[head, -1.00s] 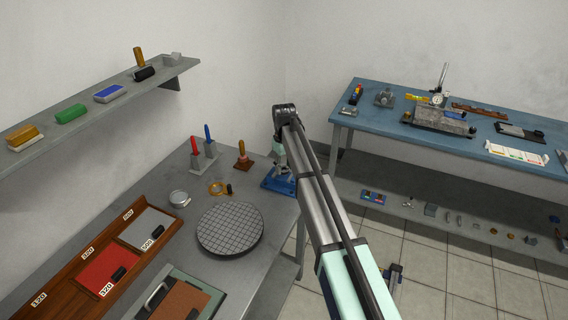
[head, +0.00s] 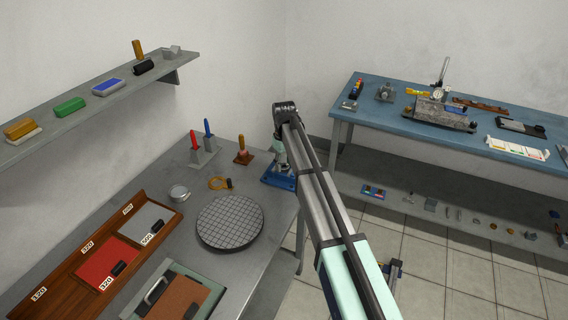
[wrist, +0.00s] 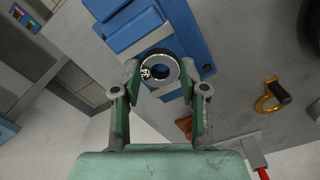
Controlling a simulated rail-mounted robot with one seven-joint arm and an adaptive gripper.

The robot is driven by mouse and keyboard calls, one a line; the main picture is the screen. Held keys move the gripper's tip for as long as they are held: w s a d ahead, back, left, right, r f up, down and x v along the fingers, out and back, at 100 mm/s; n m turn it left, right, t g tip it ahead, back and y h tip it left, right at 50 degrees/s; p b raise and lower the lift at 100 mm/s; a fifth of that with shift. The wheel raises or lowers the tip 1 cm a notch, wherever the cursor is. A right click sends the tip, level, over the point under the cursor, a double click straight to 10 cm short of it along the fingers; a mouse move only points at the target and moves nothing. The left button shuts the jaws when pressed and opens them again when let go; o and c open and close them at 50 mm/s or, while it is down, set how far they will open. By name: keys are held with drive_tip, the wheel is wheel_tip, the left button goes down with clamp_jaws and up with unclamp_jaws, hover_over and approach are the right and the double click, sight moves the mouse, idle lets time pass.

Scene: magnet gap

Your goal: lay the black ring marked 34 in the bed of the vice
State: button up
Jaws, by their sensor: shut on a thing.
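In the wrist view my gripper (wrist: 160,74) is shut on a dark ring with a shiny rim (wrist: 174,71). A small pale mark shows on the ring's left side, but I cannot read it. The blue vice (wrist: 140,24) lies behind and beyond the ring, with its blocks above it in the picture. I cannot tell whether the ring touches the vice. In the head view the blue vice (head: 275,182) stands at the bench's far right corner. My arm comes down over it, and the ring and fingertips cannot be made out there.
A wooden stand with a handle (head: 243,155), a brass shackle-like piece (head: 219,184) and red and blue handled tools (head: 203,150) stand left of the vice. A round gridded plate (head: 230,222) lies in front. A blue-topped table (head: 400,122) stands at the right.

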drive_tip(key=o, duration=1.1)
drive_tip(key=c, duration=0.5)
drive_tip(key=shift+r+p, duration=1.15)
drive_tip(key=shift+r, duration=1.1)
drive_tip(key=o, duration=0.6)
